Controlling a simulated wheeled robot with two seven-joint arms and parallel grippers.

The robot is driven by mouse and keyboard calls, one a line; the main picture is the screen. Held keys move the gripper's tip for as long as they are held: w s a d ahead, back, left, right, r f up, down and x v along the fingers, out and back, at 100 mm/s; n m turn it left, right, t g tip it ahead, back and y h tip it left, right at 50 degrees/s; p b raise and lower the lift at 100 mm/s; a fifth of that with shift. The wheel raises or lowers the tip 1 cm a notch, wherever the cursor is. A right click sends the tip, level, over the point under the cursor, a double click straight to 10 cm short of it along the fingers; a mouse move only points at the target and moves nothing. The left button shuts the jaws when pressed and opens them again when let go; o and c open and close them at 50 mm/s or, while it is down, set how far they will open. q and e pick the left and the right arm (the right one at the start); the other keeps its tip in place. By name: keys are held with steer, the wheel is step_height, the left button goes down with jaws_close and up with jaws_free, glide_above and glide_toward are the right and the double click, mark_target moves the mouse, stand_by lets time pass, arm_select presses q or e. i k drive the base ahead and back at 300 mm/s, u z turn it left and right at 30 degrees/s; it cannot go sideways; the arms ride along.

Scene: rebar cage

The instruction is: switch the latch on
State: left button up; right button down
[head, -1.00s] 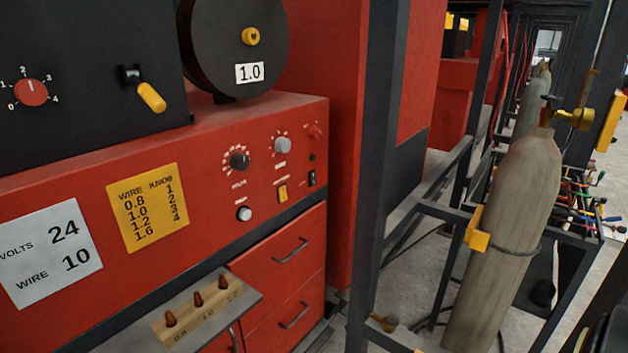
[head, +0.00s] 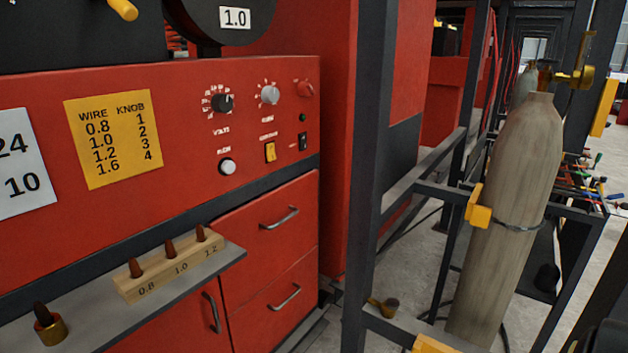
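The red machine's front panel (head: 200,125) fills the left half of the head view. A small yellow switch (head: 270,152) sits low on it, with a label above that is too small to read. A small black switch (head: 303,141) is to its right. I cannot tell from the picture which one is the latch, or how either is set. A black knob (head: 222,103), a grey knob (head: 270,94), a red knob (head: 305,89) and a white button (head: 227,167) are close by. Neither of my grippers is in view.
A shelf (head: 75,305) below the panel holds a wooden block (head: 165,283) with several nozzles, and a loose brass-based piece (head: 49,326). A dark post (head: 373,150) and a gas cylinder (head: 510,220) stand to the right. A yellow lever (head: 122,8) shows at the top.

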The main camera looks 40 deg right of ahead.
mark_target(304, 136)
steer(key=k, duration=0.5)
steer(key=z, duration=1.7)
steer(key=i, duration=1.4)
steer(key=u, duration=1.55)
